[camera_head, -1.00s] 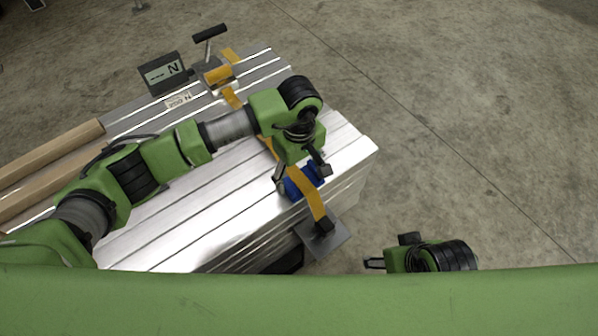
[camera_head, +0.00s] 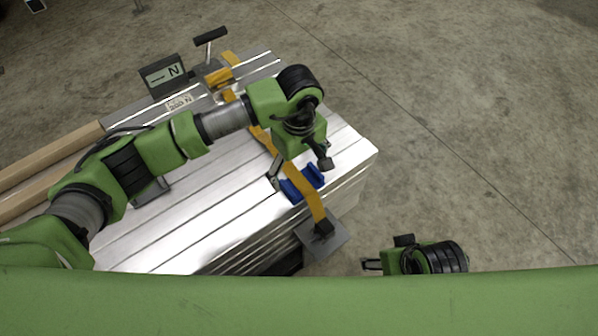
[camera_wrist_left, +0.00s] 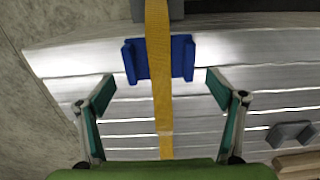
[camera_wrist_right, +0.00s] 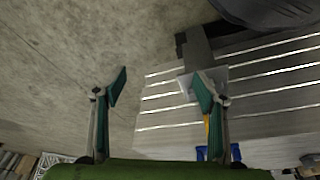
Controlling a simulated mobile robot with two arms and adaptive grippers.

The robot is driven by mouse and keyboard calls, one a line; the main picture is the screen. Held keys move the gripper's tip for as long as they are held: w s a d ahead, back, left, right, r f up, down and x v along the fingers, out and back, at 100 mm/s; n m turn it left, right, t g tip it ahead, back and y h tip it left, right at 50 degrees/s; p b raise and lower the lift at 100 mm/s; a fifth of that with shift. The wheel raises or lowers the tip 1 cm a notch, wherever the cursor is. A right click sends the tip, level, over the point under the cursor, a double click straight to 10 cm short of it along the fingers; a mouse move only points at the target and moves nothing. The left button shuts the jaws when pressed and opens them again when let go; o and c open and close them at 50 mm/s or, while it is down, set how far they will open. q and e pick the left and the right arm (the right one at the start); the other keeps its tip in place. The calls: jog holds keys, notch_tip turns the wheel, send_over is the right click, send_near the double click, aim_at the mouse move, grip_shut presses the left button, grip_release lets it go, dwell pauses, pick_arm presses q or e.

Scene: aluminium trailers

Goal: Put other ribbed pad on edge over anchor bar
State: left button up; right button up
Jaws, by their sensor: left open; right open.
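A blue pad (camera_head: 304,183) lies at the near edge of the trailer deck, and it also shows in the left wrist view (camera_wrist_left: 181,58). The yellow strap (camera_head: 312,203) crosses over its middle. The strap's lower end meets a dark block (camera_head: 324,228) on a grey plate, beyond the edge. My left gripper (camera_head: 299,170) is open over the pad; its fingers stand apart on either side, clear of it. A grey pad-like piece (camera_wrist_left: 290,134) lies on the deck, partly hidden by my left arm in the head view (camera_head: 150,192). My right gripper (camera_wrist_right: 160,88) is open and empty, off the deck.
A display box (camera_head: 165,75) and a T-handled tensioner (camera_head: 212,68) stand at the far side of the deck. A label (camera_head: 180,102) lies near them. Wooden beams (camera_head: 50,157) lie at the left. Concrete floor (camera_head: 470,130) to the right is clear.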

aim_at(299, 181)
pick_arm(q)
notch_tip(299, 181, up, 9)
jog(key=shift+p, duration=0.45)
pick_arm(e)
jog(key=x, duration=0.4)
jog(key=shift+s+f, duration=0.1)
jog(key=shift+s, duration=0.15)
